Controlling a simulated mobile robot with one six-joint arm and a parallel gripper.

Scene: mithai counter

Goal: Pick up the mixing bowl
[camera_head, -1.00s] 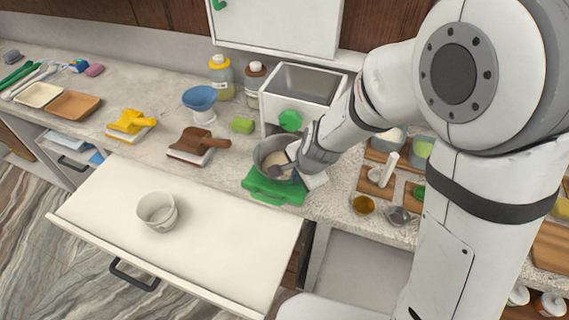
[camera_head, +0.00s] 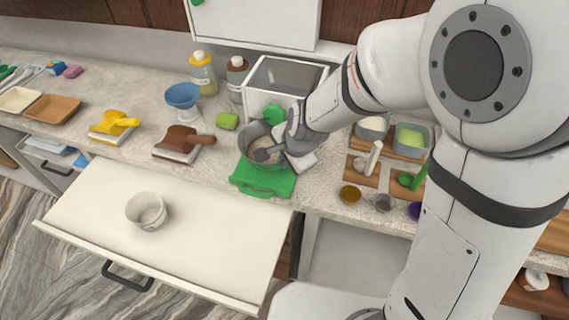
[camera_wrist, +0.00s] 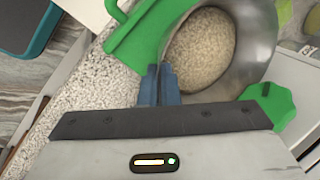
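The mixing bowl (camera_head: 259,132) is a grey metal bowl with pale, grainy contents. The bowl's underside is hidden.
A metal-topped machine with a green knob (camera_head: 273,113) stands just behind the bowl. A green block (camera_head: 228,121) and a brown tool (camera_head: 181,143) are to the left. An open white drawer (camera_head: 215,235) holding a white cup (camera_head: 146,211) juts out in front. Small bowls crowd the right.

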